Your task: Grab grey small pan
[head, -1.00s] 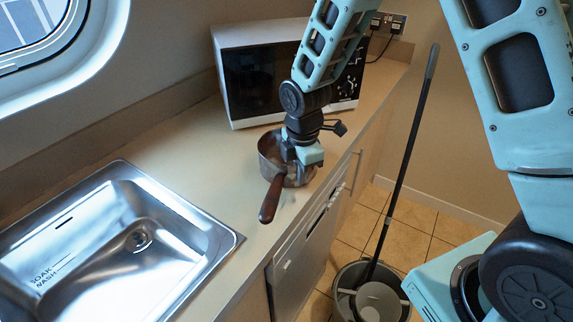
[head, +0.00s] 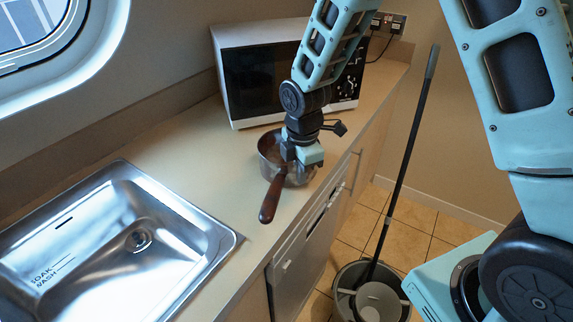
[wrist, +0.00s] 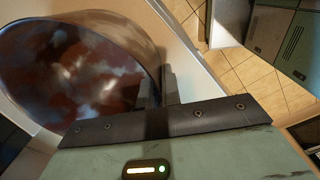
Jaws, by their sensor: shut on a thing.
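The small grey pan (head: 268,150) stands on the counter in front of the microwave. Its dark brown wooden handle (head: 272,197) points toward the front of the counter. My gripper (head: 296,172) reaches down from above at the pan's right side and hides part of the pan. In the wrist view the pan (wrist: 75,70) shows a stained brown and grey inside. There my gripper (wrist: 158,92) has one finger inside the pan and the other outside, shut on the pan's wall.
A steel sink (head: 110,240) lies to the left, with bare counter (head: 165,150) between it and the pan. The microwave (head: 245,80) stands close behind the pan. A mop bucket (head: 350,290) with an upright mop handle (head: 405,150) stands on the floor to the right.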

